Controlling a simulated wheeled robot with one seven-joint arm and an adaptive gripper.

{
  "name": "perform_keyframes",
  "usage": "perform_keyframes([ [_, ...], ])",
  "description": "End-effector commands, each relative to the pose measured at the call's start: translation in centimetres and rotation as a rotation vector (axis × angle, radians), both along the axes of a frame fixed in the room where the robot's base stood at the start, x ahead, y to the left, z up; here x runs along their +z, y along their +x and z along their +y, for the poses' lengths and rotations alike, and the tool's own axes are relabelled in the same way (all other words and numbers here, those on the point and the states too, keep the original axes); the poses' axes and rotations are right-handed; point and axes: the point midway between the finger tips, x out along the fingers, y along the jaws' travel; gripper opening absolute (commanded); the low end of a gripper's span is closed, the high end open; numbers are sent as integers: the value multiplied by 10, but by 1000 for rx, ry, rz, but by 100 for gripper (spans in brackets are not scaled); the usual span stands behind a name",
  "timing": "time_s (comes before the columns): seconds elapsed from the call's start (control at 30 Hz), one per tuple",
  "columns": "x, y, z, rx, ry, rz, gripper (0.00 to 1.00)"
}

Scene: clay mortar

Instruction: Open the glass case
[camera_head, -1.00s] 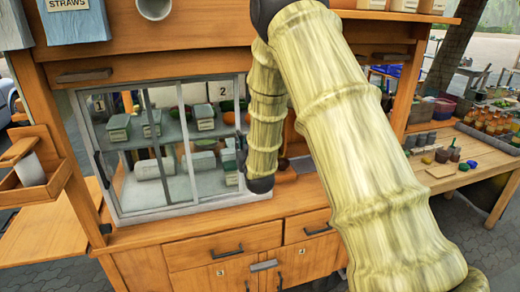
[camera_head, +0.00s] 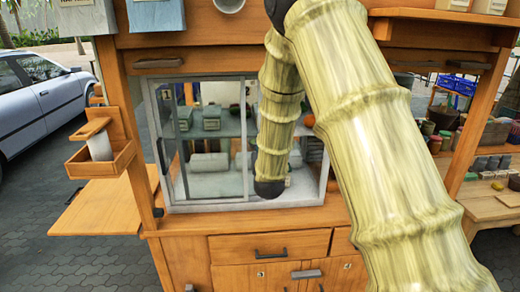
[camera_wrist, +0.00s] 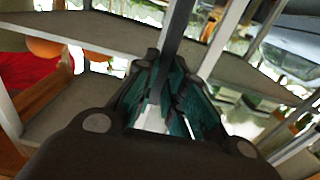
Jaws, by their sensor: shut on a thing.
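The glass case (camera_head: 250,202) is a pale-framed cabinet set in the wooden stall, with two shelves of grey-green boxes visible inside. My arm covers much of the case's right half in the head view and hides my gripper there. In the wrist view my gripper (camera_wrist: 163,95) has teal fingers closed around a dark upright bar (camera_wrist: 178,35), seemingly a door handle. Pale frame posts and shelves lie beyond it.
Wooden drawers (camera_head: 270,246) with dark handles are below the case. A wooden holder (camera_head: 100,155) and a side shelf (camera_head: 108,203) stick out on the left. A work table (camera_head: 495,205) with goods is at the right.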

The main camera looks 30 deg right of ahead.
Motion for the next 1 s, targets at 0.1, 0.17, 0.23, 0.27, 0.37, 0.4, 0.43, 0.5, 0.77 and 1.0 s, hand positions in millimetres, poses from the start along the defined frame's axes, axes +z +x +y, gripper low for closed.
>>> perform_keyframes([
  [0.1,0,0,1,1,1,0,21],
  [0.17,0,1,1,1,1,0,32],
  [0.23,0,1,1,1,0,0,34],
  [0.27,0,1,1,1,0,0,34],
  [0.37,0,1,1,1,0,0,34],
  [0.4,0,1,1,1,0,0,34],
  [0.43,0,1,1,1,0,0,34],
  [0.5,0,0,2,1,0,0,34],
  [0.77,0,-23,12,2,0,1,34],
  [1.0,0,-64,29,2,0,2,34],
])
